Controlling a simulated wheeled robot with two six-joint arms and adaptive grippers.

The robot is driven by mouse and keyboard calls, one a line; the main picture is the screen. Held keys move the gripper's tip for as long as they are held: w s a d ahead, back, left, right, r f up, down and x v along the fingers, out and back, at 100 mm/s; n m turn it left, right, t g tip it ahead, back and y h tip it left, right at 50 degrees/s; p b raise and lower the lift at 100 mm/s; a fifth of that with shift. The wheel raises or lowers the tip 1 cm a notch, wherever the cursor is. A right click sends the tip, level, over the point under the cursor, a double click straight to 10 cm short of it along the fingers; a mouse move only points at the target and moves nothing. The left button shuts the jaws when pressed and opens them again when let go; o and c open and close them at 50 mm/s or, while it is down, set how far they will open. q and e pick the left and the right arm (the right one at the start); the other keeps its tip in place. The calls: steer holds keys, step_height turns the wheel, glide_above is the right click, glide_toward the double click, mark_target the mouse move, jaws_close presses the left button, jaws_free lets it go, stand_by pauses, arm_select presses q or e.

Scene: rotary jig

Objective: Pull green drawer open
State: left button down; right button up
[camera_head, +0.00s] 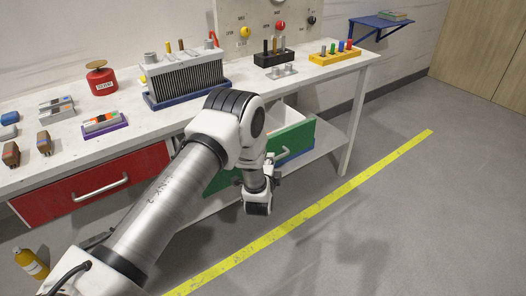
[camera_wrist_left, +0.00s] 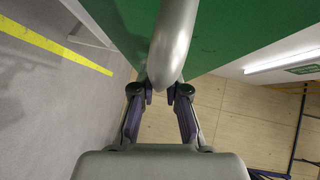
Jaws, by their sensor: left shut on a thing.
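The green drawer (camera_head: 293,142) is under the white workbench, and its front stands out from the bench with part of its pale inside showing. Its grey bar handle (camera_head: 282,156) is partly hidden by my left arm. My left gripper (camera_head: 269,166) is at the handle, below my bent arm. In the left wrist view, the fingers of my left gripper (camera_wrist_left: 166,92) are closed around the handle (camera_wrist_left: 173,45), in front of the green drawer face (camera_wrist_left: 225,35). My right gripper is not in view.
A red drawer (camera_head: 92,187) is at the left of the bench. A red can (camera_head: 101,81), a finned block (camera_head: 185,77) and peg holders stand on the benchtop (camera_head: 330,72). A yellow bottle (camera_head: 32,264) is on the floor. The floor around the yellow line (camera_head: 335,187) is clear.

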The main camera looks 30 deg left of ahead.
arm_select(q)
steer(key=s+d, duration=0.3)
steer(key=d, duration=0.4)
steer(key=shift+p, duration=0.4)
steer(key=shift+f, duration=0.1)
steer(key=c, duration=1.2)
jaws_free()
steer(key=shift+a, duration=0.1)
steer(key=shift+s, duration=0.1)
steer(key=v, duration=1.2)
